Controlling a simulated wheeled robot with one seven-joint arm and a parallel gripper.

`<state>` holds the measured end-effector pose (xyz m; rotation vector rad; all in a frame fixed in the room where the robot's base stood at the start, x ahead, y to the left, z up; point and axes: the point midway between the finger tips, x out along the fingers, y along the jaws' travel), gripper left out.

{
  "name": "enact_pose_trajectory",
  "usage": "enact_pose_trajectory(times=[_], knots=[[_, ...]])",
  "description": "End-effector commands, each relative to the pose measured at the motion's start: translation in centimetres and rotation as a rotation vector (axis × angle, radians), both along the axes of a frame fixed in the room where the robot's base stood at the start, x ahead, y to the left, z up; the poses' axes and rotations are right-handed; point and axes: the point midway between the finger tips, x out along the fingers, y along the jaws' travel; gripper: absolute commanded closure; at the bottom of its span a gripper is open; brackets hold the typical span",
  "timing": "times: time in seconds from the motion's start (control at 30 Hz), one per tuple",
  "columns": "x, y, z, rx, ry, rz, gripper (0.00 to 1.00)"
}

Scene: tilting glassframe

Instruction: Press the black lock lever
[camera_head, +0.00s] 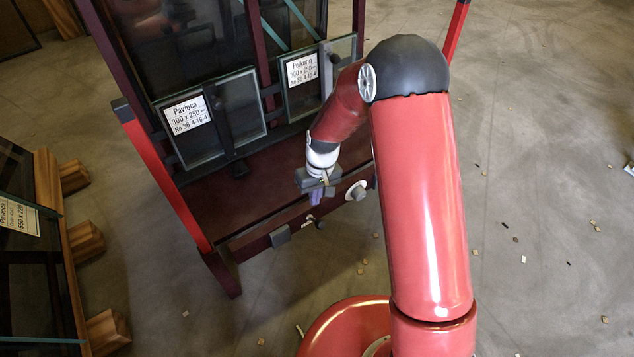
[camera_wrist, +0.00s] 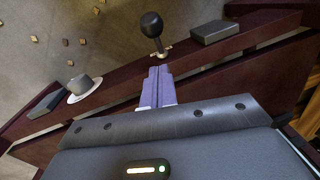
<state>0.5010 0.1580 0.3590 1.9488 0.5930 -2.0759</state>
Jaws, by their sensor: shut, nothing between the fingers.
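The black lock lever (camera_wrist: 152,27) shows in the wrist view as a stalk with a rounded black knob on a small brass-coloured base. It stands on the dark red frame beam (camera_wrist: 115,88). In the head view its small black knob (camera_head: 320,225) shows just below my gripper (camera_head: 317,198). In the wrist view my gripper (camera_wrist: 159,72) has its purple fingers together with nothing between them. The fingertips point at the lever's base and appear close to it. I cannot tell whether they touch.
A grey block (camera_wrist: 218,28) and a round metal knob (camera_wrist: 85,86) sit on the beam on either side of the lever. Glass panes (camera_head: 236,110) with paper labels lean above the beam. Wooden blocks (camera_head: 86,240) stand at left. The floor at right is open, with small scraps.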

Motion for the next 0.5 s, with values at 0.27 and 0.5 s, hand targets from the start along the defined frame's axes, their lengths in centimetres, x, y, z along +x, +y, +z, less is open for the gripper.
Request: enact_pose_trajectory(times=[0.27, 0.5], knots=[[-2.4, -0.8, -2.0, 0.0, 0.001, -0.001, 1.0], [-2.6, -0.9, -2.2, 0.0, -0.001, 0.0, 1.0]])
